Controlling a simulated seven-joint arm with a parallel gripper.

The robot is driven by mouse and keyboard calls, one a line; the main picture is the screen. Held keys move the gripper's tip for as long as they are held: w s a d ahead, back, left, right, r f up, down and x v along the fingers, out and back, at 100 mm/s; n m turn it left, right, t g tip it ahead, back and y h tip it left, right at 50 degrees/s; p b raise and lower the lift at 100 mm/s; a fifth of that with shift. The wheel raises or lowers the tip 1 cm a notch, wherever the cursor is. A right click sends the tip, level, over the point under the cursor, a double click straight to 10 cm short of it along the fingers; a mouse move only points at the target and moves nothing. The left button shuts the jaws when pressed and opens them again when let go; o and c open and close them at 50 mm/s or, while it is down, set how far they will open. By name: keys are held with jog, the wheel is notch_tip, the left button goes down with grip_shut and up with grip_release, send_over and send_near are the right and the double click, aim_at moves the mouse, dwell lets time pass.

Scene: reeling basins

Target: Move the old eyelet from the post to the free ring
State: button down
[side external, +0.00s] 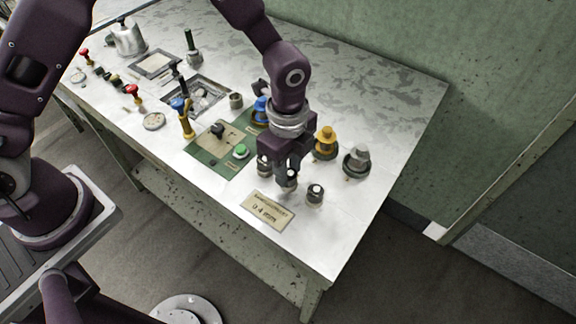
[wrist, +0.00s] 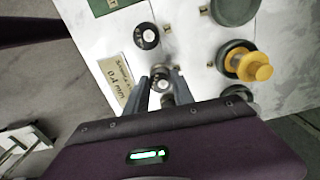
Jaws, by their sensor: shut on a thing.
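My gripper (side external: 287,185) points down near the table's front right and is shut on a small dark round piece with a pale centre, apparently the old eyelet (side external: 288,175). In the wrist view my gripper (wrist: 164,77) has that eyelet (wrist: 161,85) between its fingertips. A similar dark, pale-topped round piece (side external: 264,165) stands just left of it, and also shows in the wrist view (wrist: 146,37). Another (side external: 315,194) stands just right of my gripper. I cannot tell which of these are the post and the free ring, nor whether the eyelet is clear of its support.
A tan placard (side external: 267,209) lies in front of my gripper. A yellow-topped piece (side external: 326,141) and a grey one (side external: 357,160) stand behind it to the right. A green mat (side external: 215,158) is to the left. The table's right end is clear.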

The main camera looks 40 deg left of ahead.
jog(key=shift+f, duration=0.1)
jog(key=c, duration=0.5)
grip_release()
jog(key=shift+r, duration=3.5)
